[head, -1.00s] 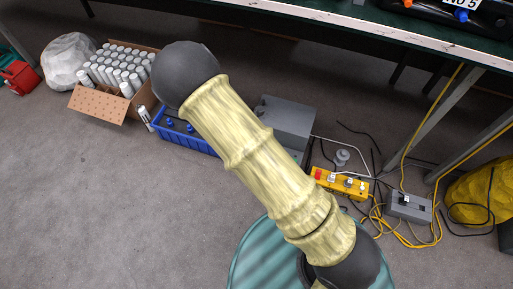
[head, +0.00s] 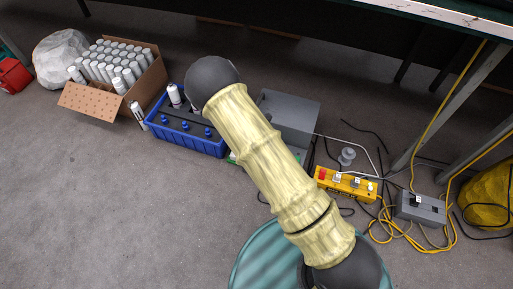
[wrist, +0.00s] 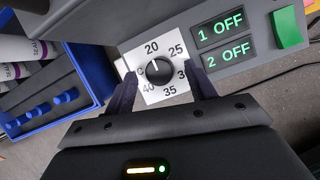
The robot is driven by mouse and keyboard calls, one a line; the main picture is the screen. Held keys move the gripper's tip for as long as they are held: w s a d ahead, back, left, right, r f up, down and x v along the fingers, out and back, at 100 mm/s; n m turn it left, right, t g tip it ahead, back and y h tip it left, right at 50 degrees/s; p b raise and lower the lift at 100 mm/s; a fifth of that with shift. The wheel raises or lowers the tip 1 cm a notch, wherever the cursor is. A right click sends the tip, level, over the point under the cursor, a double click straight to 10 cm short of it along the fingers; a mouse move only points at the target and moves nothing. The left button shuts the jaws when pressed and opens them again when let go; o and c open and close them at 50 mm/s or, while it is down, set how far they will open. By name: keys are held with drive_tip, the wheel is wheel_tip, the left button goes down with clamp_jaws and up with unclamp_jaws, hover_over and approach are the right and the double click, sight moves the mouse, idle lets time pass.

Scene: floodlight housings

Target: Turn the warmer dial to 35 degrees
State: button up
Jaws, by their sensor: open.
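The warmer dial (wrist: 159,71) is a round black knob on a white plate with numbers around it, including 20, 25, 35 and 40. A pale mark near the knob's upper edge seems to point towards 20, but it is small. My gripper (wrist: 159,77) is open, with one dark finger on each side of the dial plate; whether either touches the knob I cannot tell. The warmer (head: 297,112) is a grey box on the floor in the head view, partly behind my arm. My gripper is hidden there.
Green displays (wrist: 223,40) beside the dial read 1 OFF and 2 OFF, with a green switch (wrist: 287,27) further right. A blue crate (head: 190,144) stands left of the warmer. A yellow power strip (head: 346,186) and loose cables lie to its right.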

drive_tip(key=shift+w+f, duration=0.25)
drive_tip(key=shift+f, duration=0.35)
drive_tip(key=c, duration=1)
drive_tip(key=shift+o, duration=0.2)
drive_tip(key=shift+d, duration=0.1)
